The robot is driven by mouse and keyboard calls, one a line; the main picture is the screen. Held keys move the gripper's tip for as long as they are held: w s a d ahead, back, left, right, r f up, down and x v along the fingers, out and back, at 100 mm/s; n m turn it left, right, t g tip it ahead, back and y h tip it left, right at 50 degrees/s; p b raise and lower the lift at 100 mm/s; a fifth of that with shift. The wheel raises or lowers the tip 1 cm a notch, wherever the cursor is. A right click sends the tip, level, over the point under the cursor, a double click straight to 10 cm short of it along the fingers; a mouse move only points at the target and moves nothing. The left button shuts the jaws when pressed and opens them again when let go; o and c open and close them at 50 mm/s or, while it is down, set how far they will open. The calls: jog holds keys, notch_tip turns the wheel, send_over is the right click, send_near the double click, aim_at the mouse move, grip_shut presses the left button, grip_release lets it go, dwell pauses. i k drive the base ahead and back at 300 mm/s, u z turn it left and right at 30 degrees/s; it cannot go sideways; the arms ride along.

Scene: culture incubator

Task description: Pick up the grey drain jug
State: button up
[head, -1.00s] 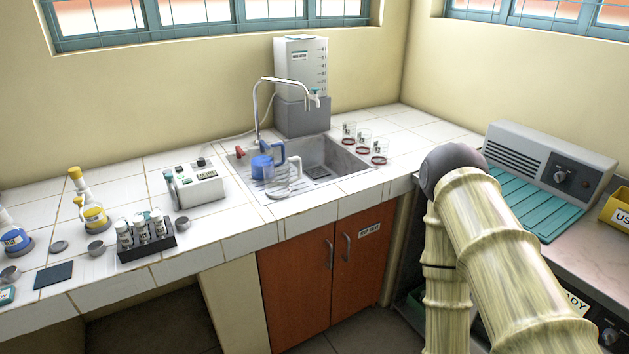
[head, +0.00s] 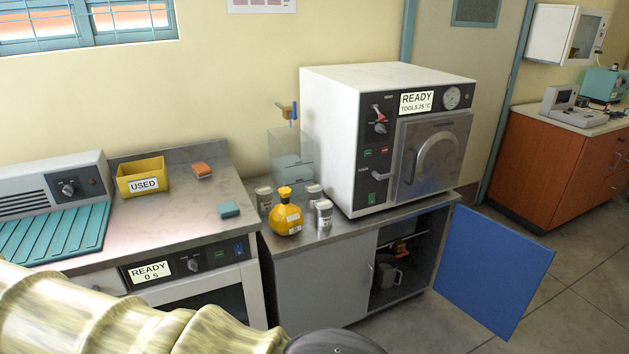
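The grey drain jug (head: 387,276) stands inside the open cabinet (head: 410,272) under the white autoclave, below a small valve with a red part (head: 400,248). The jug's handle shows on its right side, and the cabinet's shadow darkens it. My arm crosses the lower left of the head view, well to the left of the cabinet and nearer to me. My gripper is not in the picture.
The cabinet's blue door (head: 492,270) hangs wide open to the right. The autoclave (head: 385,140), a yellow flask (head: 286,215) and several metal canisters stand on top. A counter with a yellow bin (head: 143,177) is at left. The floor in front is clear.

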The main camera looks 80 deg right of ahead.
aim_at(387, 265)
jog(key=z, duration=3.2)
jog(key=k, duration=0.6)
jog(key=u, duration=0.5)
jog(key=i, duration=1.4)
jog(key=z, duration=0.3)
jog(key=i, duration=1.2)
jog(key=z, duration=1.15)
jog(key=i, duration=0.3)
jog(key=z, duration=0.1)
